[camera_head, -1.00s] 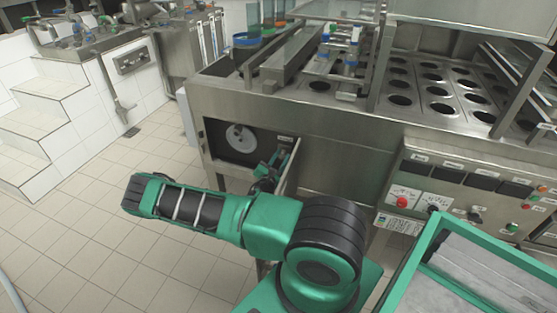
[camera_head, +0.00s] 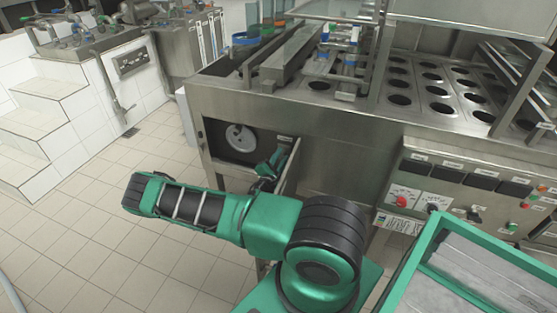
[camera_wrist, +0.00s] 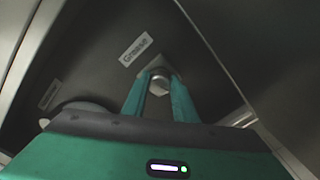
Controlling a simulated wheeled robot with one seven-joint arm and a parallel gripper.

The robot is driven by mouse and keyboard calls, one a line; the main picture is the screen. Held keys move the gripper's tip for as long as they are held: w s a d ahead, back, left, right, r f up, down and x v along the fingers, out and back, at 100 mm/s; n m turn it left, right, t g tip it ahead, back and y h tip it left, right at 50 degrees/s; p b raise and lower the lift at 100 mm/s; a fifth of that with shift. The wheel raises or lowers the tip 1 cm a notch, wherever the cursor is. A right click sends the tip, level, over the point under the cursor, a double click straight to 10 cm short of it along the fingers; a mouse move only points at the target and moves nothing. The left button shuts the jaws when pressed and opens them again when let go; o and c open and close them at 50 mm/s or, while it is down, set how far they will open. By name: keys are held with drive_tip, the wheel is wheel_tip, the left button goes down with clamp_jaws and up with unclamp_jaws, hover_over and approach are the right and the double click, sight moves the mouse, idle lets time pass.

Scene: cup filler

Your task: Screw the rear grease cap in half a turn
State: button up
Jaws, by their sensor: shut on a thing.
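The grease cap (camera_wrist: 159,83) is a small pale, faceted knob, seen in the wrist view just below a white "Grease" label (camera_wrist: 135,48). My gripper (camera_wrist: 160,76) is shut on it, with one green finger on each side. The fingers partly cover the cap. In the head view my gripper (camera_head: 269,166) reaches into the open bay at the machine's left corner. The cap cannot be made out there. A second label shows at the left of the wrist view, too slanted to read.
A round pale disc (camera_head: 240,138) sits in the dark bay left of my gripper. An open metal door (camera_head: 291,168) stands close on the right. The control panel (camera_head: 470,190) is further right. The tiled floor (camera_head: 90,230) at left is clear.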

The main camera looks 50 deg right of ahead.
drive_tip(key=shift+s+d, duration=0.15)
drive_tip(key=shift+s, duration=0.2)
drive_tip(key=o, duration=1)
drive_tip(key=shift+o, duration=0.2)
drive_tip(key=shift+w, duration=0.15)
drive_tip(key=shift+a, duration=0.2)
drive_tip(key=v, duration=1)
drive_tip(key=shift+a, duration=0.25)
